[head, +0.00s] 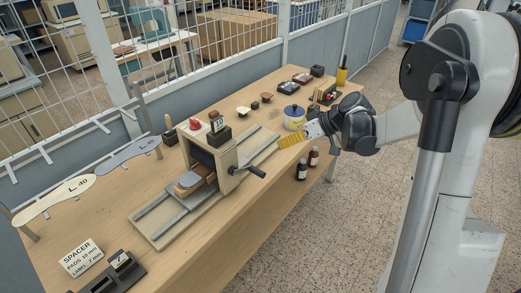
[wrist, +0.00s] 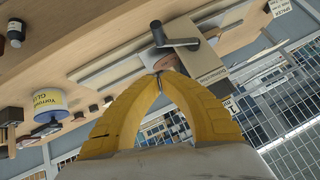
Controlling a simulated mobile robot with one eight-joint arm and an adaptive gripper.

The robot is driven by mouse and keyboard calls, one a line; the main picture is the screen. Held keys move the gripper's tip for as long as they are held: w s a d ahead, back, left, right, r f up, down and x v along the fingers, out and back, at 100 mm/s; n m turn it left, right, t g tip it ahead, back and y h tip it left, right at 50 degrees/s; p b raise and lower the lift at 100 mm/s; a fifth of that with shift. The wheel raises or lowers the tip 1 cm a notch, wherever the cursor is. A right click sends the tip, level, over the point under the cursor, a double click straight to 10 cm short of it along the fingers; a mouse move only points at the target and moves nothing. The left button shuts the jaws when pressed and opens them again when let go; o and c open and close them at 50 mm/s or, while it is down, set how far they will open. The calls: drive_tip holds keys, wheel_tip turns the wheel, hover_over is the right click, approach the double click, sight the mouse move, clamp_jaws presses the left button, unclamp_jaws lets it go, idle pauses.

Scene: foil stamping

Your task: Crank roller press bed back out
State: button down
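The roller press (head: 226,160) stands on the wooden table, a beige frame across long grey rails (head: 160,222). A brown block on a grey plate (head: 190,183) sits at its near-left opening; part of the bed is hidden inside the frame. The crank's dark handle (head: 257,172) sticks out on the right side. The crank (wrist: 178,42) also shows in the wrist view, beyond my fingertips. My gripper (head: 280,143) is above the rails, behind and right of the crank, apart from it. In the wrist view its yellow fingers (wrist: 160,78) meet at the tips, with nothing seen between them.
A glue tin (head: 293,120) stands close to my gripper, and two dark bottles (head: 302,171) stand at the table's right edge. Stamps and small blocks lie farther back. A spacer sign (head: 82,257) is at the front left. A mesh fence (head: 235,40) runs behind the table.

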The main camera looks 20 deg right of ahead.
drive_tip(key=s+f+b+x, duration=0.1)
drive_tip(key=x, duration=0.5)
drive_tip(key=s+f+b+x, duration=0.1)
drive_tip(key=b+x, duration=0.1)
drive_tip(key=x, duration=0.4)
drive_tip(key=shift+f+n, duration=0.2)
drive_tip(key=shift+n, duration=0.1)
drive_tip(key=shift+w+d+f, duration=0.1)
drive_tip(key=shift+d, duration=0.05)
drive_tip(key=shift+f+b, duration=0.25)
drive_tip(key=shift+b, duration=0.25)
drive_tip(key=shift+f+m+g+y+b, duration=0.4)
drive_tip(key=shift+y+b, duration=0.2)
